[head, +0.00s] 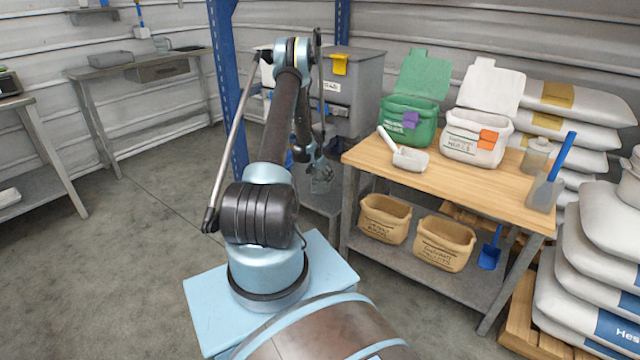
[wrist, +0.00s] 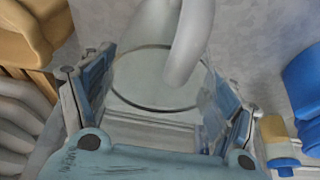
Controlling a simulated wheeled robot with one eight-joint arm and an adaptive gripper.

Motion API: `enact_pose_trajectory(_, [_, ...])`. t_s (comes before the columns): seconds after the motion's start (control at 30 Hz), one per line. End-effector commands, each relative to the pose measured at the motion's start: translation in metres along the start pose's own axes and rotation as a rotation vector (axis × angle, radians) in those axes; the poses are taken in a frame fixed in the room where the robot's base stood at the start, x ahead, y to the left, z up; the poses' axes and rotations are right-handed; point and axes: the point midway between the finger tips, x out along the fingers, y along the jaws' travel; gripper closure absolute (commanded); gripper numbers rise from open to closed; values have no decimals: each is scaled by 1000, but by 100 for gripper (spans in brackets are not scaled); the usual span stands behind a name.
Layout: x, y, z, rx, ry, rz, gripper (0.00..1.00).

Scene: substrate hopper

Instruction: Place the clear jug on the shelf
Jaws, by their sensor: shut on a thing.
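My gripper (head: 318,168) is beyond my arm in the head view, in front of the grey shelf unit. It is shut on the clear jug (head: 321,184), which shows small and see-through below the fingers. In the wrist view the jug (wrist: 150,100) lies between the two finger pads (wrist: 160,95), with a round outline and a thick pale curved part above it. A low grey shelf (head: 322,199) is behind and below the jug in the head view. I cannot tell whether the jug touches it.
A wooden-topped bench (head: 450,185) to the right bears a green bin (head: 408,120), a white bin (head: 475,137), a white scoop (head: 408,158) and a clear jar (head: 537,156). Blue uprights (head: 226,85) stand close to my arm. The floor at left is clear.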

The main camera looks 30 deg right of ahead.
Motion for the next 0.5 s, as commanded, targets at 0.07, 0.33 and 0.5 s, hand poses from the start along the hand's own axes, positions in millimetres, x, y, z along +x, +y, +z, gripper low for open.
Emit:
enact_pose_trajectory(0.07, [12,1,5,1,0,1,56])
enact_pose_trajectory(0.33, [27,-2,13,-1,0,-1,56])
enact_pose_trajectory(0.5, [27,-2,14,-2,0,-1,56])
